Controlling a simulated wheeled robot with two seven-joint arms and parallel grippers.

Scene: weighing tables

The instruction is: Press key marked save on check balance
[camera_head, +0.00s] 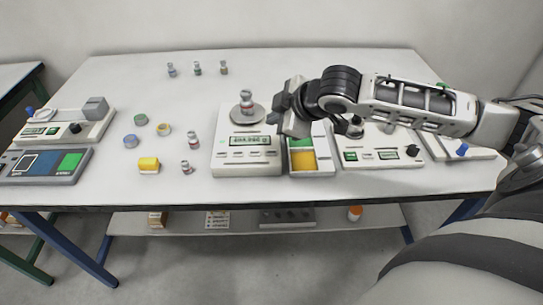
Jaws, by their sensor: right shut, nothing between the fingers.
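A white balance (231,157) stands near the front edge, mid-table, with a lit display (250,141). No key marked save can be read at this size. My right gripper (274,119) is shut and empty, at the balance's right side by the pan. I cannot tell whether it touches the balance. The right arm comes in from the right. My left gripper is not in view.
A tray with green and yellow parts (318,173) adjoins the balance on its right, with another white device (383,164) beyond. Several small bottles and pots and a yellow block (149,166) stand to the left. A blue-grey panel (62,178) lies far left. The back middle is mostly clear.

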